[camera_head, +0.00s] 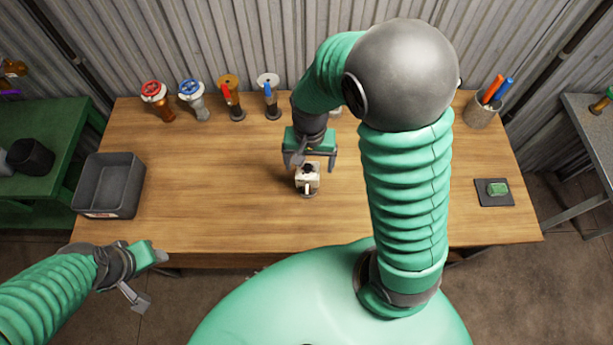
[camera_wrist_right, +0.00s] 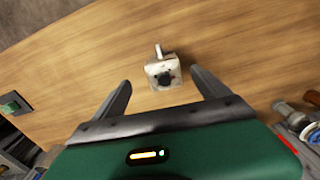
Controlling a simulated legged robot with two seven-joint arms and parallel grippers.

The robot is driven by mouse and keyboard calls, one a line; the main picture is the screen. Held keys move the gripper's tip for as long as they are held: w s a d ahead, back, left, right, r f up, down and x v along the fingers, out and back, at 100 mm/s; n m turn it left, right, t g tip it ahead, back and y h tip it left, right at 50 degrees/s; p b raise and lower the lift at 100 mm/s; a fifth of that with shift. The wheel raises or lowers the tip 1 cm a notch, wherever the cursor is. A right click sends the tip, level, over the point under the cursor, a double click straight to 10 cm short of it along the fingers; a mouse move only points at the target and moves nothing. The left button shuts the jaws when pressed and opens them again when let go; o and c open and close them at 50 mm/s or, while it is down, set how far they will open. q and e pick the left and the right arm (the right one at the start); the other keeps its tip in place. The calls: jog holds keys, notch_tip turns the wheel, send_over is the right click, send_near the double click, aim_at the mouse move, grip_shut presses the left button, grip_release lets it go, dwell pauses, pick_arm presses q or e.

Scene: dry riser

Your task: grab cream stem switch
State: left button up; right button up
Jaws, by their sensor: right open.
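The cream stem switch (camera_head: 308,184) is a small cream block with a dark round part on top and a pale stem toward my body. It stands on the wooden table near the middle. In the right wrist view the switch (camera_wrist_right: 164,72) lies ahead between the finger lines. My right gripper (camera_head: 311,161) is open and empty, just behind the switch in the head view, its fingers apart from it. My left gripper (camera_head: 150,277) is open and empty, off the table's front left edge.
Several valves, including a red-wheeled one (camera_head: 155,98) and a blue-wheeled one (camera_head: 191,95), stand along the back. A grey bin (camera_head: 109,185) sits at the left, a pen cup (camera_head: 481,110) at the back right, and a dark pad (camera_head: 495,201) with a green piece at the right. The table around the switch is clear.

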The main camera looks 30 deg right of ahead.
aim_at(307, 166)
jog(key=f, duration=0.1)
jog(key=w+f, duration=0.1)
jog(key=f, duration=0.3)
jog(key=shift+w+d, duration=0.25)
jog(key=shift+w, duration=0.15)
jog(key=f, duration=0.3)
jog(key=shift+s+f, duration=0.2)
jog(key=shift+f, duration=0.35)
jog(key=shift+w+f, duration=0.15)
jog(key=shift+w, duration=0.15)
jog(key=shift+s+d, duration=0.1)
jog(key=shift+s, duration=0.05)
jog(key=c, duration=1.8)
pick_arm(q)
jog(key=shift+w+d+f, duration=0.15)
jog(key=shift+w+f, duration=0.2)
jog(key=shift+w, duration=0.25)
pick_arm(e)
grip_shut()
pick_arm(q)
jog(key=shift+r, duration=0.15)
pick_arm(e)
jog(key=shift+r, duration=0.2)
